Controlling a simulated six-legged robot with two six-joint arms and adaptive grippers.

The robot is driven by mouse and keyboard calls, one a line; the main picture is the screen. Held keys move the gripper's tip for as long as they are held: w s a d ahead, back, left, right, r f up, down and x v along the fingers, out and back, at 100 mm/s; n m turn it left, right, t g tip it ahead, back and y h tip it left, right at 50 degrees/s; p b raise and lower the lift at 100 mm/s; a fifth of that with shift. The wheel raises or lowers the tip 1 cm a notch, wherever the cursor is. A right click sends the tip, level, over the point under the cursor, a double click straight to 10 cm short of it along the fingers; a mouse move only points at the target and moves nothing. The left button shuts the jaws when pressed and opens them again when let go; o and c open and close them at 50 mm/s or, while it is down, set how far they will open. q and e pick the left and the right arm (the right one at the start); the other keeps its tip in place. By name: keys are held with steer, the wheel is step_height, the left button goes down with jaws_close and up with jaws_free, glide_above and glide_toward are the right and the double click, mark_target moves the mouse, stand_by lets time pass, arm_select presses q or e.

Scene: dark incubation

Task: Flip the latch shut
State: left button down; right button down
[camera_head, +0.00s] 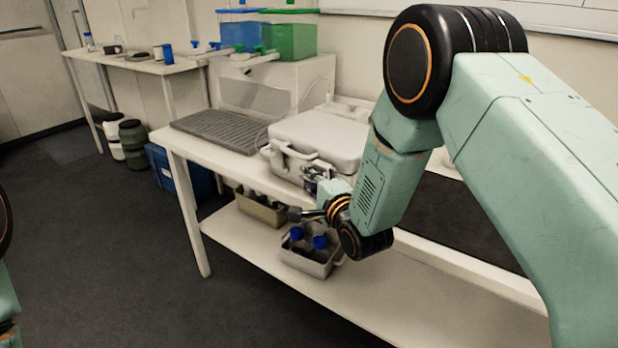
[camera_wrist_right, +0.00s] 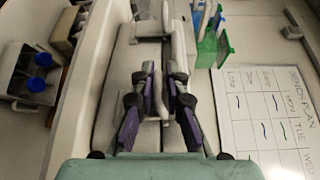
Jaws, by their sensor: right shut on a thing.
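A closed white hard case (camera_head: 325,138) lies on the bench, with its handle (camera_head: 282,154) on the near side. My right gripper (camera_head: 314,178) is at the front of the case, right of the handle. In the right wrist view, its fingers (camera_wrist_right: 160,78) are closed around a narrow pale part, apparently the latch (camera_wrist_right: 166,105). The fingers and arm hide much of it, and I cannot tell its exact angle. The left gripper is out of view; only bits of my left arm show at the left edge.
A ribbed grey mat (camera_head: 215,130) lies left of the case. Below, a grey caddy (camera_head: 308,262) with blue-capped bottles and a tan bin (camera_head: 260,210) sit on the lower shelf. Blue (camera_head: 243,36) and green (camera_head: 291,40) containers stand behind. Open floor lies at front left.

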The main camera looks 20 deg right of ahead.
steer(key=shift+s+f, duration=0.1)
steer(key=shift+f, duration=0.15)
steer(key=shift+d+r+m+g+p, duration=0.15)
steer(key=shift+r+m+g+p, duration=0.2)
steer(key=shift+p, duration=0.5)
steer(key=shift+w+d+m+p, duration=0.15)
steer(key=shift+w+m+p, duration=0.05)
steer(key=shift+m+p, duration=0.25)
steer(key=c, duration=1.6)
jaws_free()
steer(key=shift+c, duration=0.2)
steer(key=shift+o, duration=1)
steer(key=shift+w+d, duration=0.1)
steer(key=shift+w, duration=0.05)
steer(key=shift+r, duration=0.1)
